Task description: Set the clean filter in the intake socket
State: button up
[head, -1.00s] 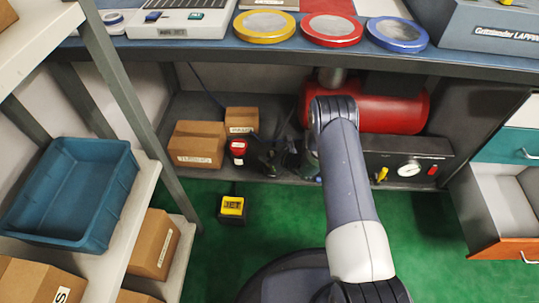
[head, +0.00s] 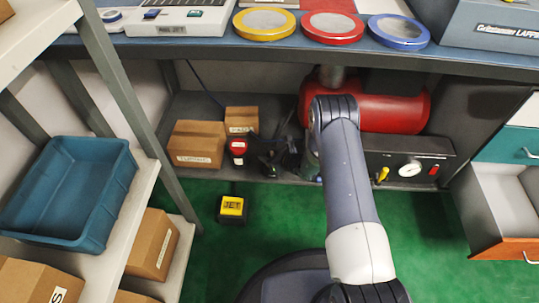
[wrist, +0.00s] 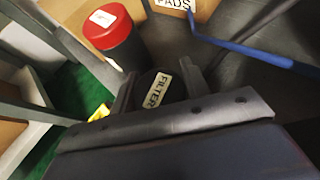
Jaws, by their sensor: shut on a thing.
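My gripper (wrist: 158,78) is shut on a dark, rounded piece with a pale label reading FILTER (wrist: 156,91), in the wrist view. Whether this filter is clean cannot be told. In the head view my gripper (head: 284,156) is a dark shape at the low shelf under the bench, left of my arm, and the filter cannot be made out there. A dark canister with a red top (head: 237,147) stands to its left; it also shows in the wrist view (wrist: 108,30), beyond the left finger and apart from it. I cannot make out the intake socket in either view.
A red tank (head: 395,108) and a panel with a gauge (head: 409,169) lie behind and right of my arm. Cardboard boxes (head: 198,144) stand left on the shelf. A blue hose (wrist: 245,47) crosses the wrist view. A yellow-and-black box (head: 232,208) is on the green floor.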

jog(key=shift+f+b, duration=0.45)
jog(key=o, duration=0.7)
jog(key=p+v, duration=0.4)
jog(key=v, duration=0.7)
dwell(0.4)
jog(key=b+x, duration=0.2)
jog(key=x, duration=0.5)
jog(key=shift+f+b, duration=0.2)
jog(key=shift+b, duration=0.15)
jog(key=shift+x, duration=0.75)
jog(key=shift+r, duration=0.15)
